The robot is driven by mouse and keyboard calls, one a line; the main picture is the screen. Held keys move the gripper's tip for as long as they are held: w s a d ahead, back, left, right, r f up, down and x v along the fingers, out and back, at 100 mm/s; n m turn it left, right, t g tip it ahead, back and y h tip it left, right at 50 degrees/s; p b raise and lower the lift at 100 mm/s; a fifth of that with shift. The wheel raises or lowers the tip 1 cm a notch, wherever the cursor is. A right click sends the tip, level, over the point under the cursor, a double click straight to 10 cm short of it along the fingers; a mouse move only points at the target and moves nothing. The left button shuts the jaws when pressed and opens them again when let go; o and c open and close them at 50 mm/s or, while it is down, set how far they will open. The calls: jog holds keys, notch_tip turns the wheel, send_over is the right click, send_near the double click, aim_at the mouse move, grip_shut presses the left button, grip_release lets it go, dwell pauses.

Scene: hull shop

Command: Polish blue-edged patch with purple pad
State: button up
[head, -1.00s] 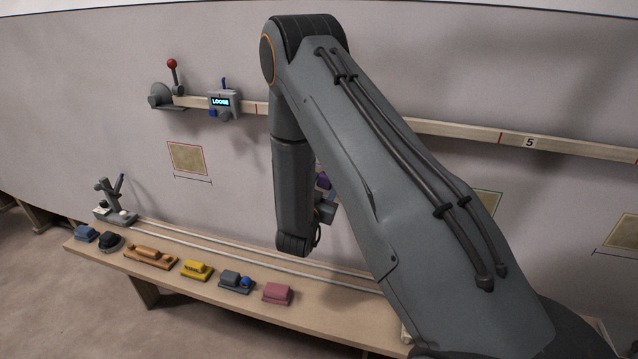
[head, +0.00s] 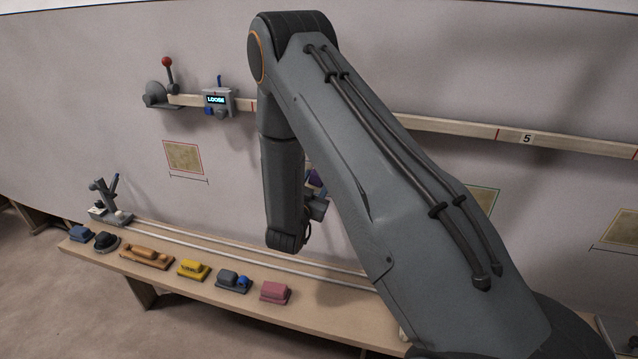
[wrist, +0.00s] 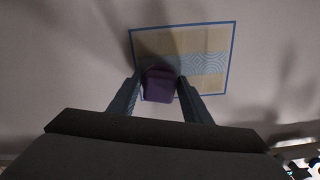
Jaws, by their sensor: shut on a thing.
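The blue-edged patch (wrist: 215,42) is a tan rectangle on the pale wall in the wrist view. A pale blue-grey band with curved marks crosses its middle and right part. My gripper (wrist: 159,80) is shut on the purple pad (wrist: 160,88), with one finger on each side. The pad lies over the lower left part of the patch; whether it touches the surface I cannot tell. In the head view a bit of the purple pad (head: 316,178) shows behind my arm, which hides the blue-edged patch.
A bench (head: 330,320) below holds several pads and blocks, including a yellow one (head: 193,269) and a pink one (head: 275,292). A wooden rail (head: 440,126) with a box reading "LOOSE" (head: 217,101) runs along the wall. Other edged patches include a red-edged one (head: 184,157).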

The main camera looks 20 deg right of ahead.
jog(key=shift+w+a+b, duration=1.95)
jog(key=shift+w+a, duration=1.45)
jog(key=shift+a, duration=1.2)
jog(key=shift+s+d+f, duration=1.05)
jog(key=shift+d+f, duration=0.1)
jog(key=shift+d, duration=0.15)
jog(key=shift+s+d+f+p, duration=0.7)
jog(key=shift+s+d+f, duration=0.3)
jog(key=shift+s+d, duration=3.05)
jog(key=w+a+b, duration=0.3)
jog(key=w+a, duration=0.5)
jog(key=shift+w+a, duration=0.3)
jog(key=shift+a, duration=0.05)
